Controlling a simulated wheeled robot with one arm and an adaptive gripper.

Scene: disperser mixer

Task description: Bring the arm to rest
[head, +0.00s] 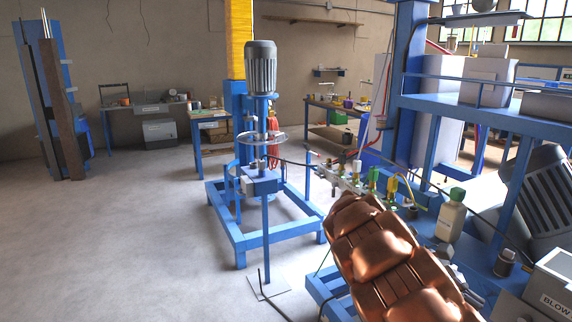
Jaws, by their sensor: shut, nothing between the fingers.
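The disperser mixer (262,180) stands upright left of the picture's middle, with a grey finned motor (261,68) on top and a blue base frame (240,238) on the floor. A clear ring-shaped part (262,138) sits below the motor. I cannot make out my gripper in the head view. A large copper-coloured, ribbed body fills the lower middle right close to the camera and hides what is behind it.
A blue bench frame (480,113) with boxes and valves crowds the right side. A white bottle with a green cap (451,220) stands there. A slim post on a floor plate (268,289) stands in front of the mixer. The floor at left (120,250) is clear.

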